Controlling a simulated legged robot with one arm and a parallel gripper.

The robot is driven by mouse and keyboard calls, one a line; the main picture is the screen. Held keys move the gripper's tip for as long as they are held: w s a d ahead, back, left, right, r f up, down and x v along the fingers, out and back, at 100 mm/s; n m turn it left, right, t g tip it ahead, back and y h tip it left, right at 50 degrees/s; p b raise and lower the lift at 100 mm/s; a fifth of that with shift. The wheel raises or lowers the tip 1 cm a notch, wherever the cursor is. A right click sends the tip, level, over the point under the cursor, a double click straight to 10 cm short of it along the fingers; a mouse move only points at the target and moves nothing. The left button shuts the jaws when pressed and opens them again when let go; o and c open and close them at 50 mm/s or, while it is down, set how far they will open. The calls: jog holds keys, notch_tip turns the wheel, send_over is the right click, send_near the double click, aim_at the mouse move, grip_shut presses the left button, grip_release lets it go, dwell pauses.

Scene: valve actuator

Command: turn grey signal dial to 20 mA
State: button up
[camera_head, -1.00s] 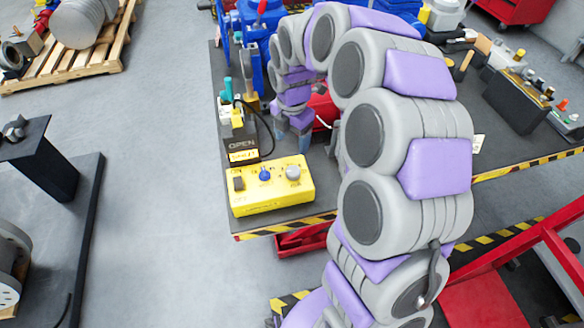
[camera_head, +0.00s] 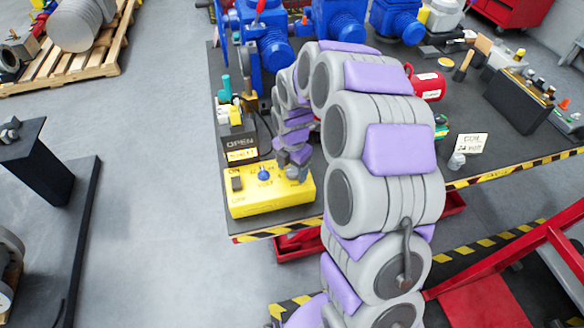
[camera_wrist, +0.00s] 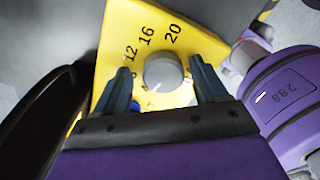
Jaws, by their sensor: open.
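The yellow control box (camera_head: 245,203) sits at the table's near left corner. In the wrist view, the round grey signal dial (camera_wrist: 162,72) stands on the yellow face, with the printed numbers 12, 16 and 20 beyond it. A small pale mark shows on the dial's lower left edge; its exact setting is hard to read. My gripper (camera_wrist: 162,82) is open, with one finger left and one right of the dial and visible gaps to both.
A blue knob (camera_head: 264,174) and a dark switch (camera_head: 237,184) are on the same box. A black OPEN display (camera_head: 240,144) stands behind it. A black cable runs close on the wrist view's left. Blue valve bodies (camera_head: 340,25) stand farther back.

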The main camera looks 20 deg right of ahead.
jog(key=shift+d, duration=0.1)
jog(key=shift+d, duration=0.2)
jog(key=shift+c, duration=1.1)
jog(key=c, duration=0.8)
jog(key=shift+c, duration=0.2)
